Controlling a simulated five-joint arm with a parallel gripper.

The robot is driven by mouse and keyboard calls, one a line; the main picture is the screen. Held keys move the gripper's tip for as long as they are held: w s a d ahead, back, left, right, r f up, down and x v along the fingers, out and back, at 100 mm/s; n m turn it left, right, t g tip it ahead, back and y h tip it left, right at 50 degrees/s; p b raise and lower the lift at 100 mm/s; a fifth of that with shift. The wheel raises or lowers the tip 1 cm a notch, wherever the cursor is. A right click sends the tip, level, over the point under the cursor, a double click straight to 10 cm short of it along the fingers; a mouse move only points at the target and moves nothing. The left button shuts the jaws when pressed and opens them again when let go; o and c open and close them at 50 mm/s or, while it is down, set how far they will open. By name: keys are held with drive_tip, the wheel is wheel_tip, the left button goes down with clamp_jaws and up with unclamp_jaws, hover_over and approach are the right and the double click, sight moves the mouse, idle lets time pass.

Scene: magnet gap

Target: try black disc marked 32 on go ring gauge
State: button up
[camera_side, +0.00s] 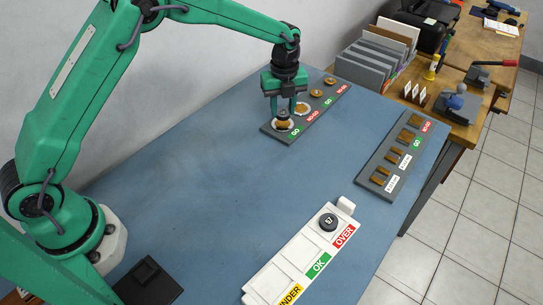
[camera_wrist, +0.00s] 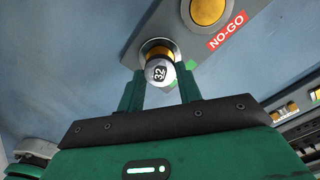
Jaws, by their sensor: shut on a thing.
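My gripper (camera_side: 282,112) is over the near end of the long grey ring gauge plate (camera_side: 304,131), beside the green GO label. It is shut on the disc marked 32 (camera_wrist: 160,73), which shows between the two green fingers in the wrist view. The disc's marked face looks grey with a dark 32 label. It is at a brass-coloured ring on a white round base (camera_side: 275,127); whether it touches or sits in the ring, I cannot tell. A NO-GO ring (camera_wrist: 208,10) lies just beyond, up and right in the wrist view.
A white tray (camera_side: 290,265) marked UNDER, OK and OVER stands at the front; a black disc marked 67 (camera_side: 328,222) sits by OVER. Another grey gauge plate (camera_side: 375,178) with brass pieces lies at the right edge. The blue table's middle (camera_side: 200,200) is clear. A black block (camera_side: 148,283) is front left.

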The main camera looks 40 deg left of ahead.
sight(283, 112)
drive_tip(key=shift+f, duration=1.55)
idle(0.4)
drive_tip(key=o, duration=1)
drive_tip(key=shift+c, duration=0.4)
drive_tip(key=c, duration=0.4)
drive_tip(key=shift+c, duration=0.2)
drive_tip(key=shift+r, duration=0.15)
drive_tip(key=shift+r, duration=2.15)
